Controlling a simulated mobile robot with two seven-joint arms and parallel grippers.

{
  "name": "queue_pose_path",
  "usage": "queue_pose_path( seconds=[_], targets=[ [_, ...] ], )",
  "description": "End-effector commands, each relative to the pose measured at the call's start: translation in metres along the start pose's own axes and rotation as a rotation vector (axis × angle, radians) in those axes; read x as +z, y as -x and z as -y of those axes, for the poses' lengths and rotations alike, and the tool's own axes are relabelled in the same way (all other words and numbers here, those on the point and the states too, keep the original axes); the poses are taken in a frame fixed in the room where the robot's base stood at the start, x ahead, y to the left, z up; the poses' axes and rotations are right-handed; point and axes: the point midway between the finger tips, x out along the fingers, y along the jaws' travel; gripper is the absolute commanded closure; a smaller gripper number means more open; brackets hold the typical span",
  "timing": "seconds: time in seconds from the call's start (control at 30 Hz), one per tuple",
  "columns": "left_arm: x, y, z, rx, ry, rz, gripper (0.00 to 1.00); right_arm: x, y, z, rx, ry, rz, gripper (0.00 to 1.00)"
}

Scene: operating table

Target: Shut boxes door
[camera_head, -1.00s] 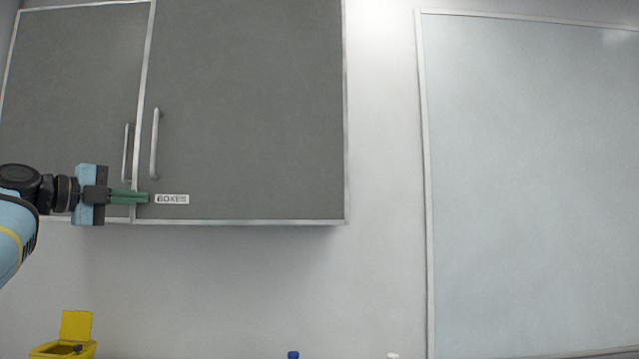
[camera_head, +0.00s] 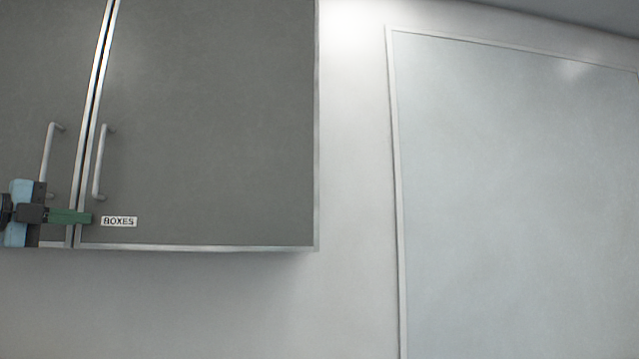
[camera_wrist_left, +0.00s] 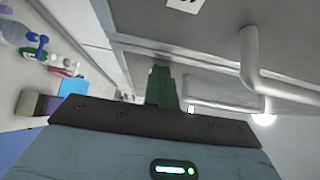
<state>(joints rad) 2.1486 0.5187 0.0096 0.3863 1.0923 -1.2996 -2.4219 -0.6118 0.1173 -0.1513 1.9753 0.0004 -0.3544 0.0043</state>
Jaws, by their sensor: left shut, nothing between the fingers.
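The grey boxes door (camera_head: 210,120) of the wall cabinet fills the left half of the head view, with a BOXES label (camera_head: 119,221) low on its left side. It looks flush with the cabinet front; a narrow dark gap runs along its left edge. Its upright handle (camera_head: 101,162) stands near that edge. My left gripper (camera_head: 90,217) is shut and empty, its green fingers across the lower left corner of the door, just left of the label. Whether they touch it I cannot tell. In the left wrist view the fingers (camera_wrist_left: 161,86) point along the door panels. My right gripper is not in view.
A second door with its own handle (camera_head: 47,160) adjoins on the left. A whiteboard (camera_head: 510,190) hangs at the right on the bare wall. The left wrist view shows bottles and small items (camera_wrist_left: 45,50) on a surface below.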

Motion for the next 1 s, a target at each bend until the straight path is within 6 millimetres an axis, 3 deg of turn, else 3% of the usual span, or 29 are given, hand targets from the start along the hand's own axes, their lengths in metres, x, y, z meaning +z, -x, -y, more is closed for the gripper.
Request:
queue_pose_path(
  seconds=[1.0],
  targets=[
    [-0.0017, -0.0072, 0.0052, -0.016, -0.01, 0.019, 1.0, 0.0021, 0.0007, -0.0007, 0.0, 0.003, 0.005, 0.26]
  ],
)
